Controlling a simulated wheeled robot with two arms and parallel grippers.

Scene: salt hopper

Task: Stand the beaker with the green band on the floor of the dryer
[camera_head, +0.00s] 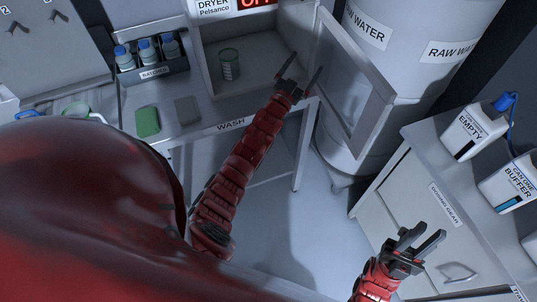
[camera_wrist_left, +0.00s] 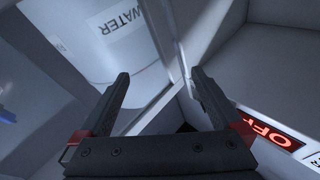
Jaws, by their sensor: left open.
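The beaker with the green band (camera_head: 229,64) stands upright on the floor of the dryer (camera_head: 258,88), towards the left, with its green band near the top. The dryer door (camera_head: 352,85) is swung open to the right. My left gripper (camera_head: 305,66) is open and empty at the right side of the dryer opening, near the door and apart from the beaker. In the left wrist view, nothing is between the jaws of my left gripper (camera_wrist_left: 160,74). My right gripper (camera_head: 433,231) is open and empty, low at the right near the drawer cabinet.
A rack of blue-capped bottles (camera_head: 152,70), a green pad (camera_head: 147,121) and a grey block (camera_head: 188,110) are left of the dryer. White cans (camera_head: 474,130) stand on the right cabinet (camera_head: 420,150).

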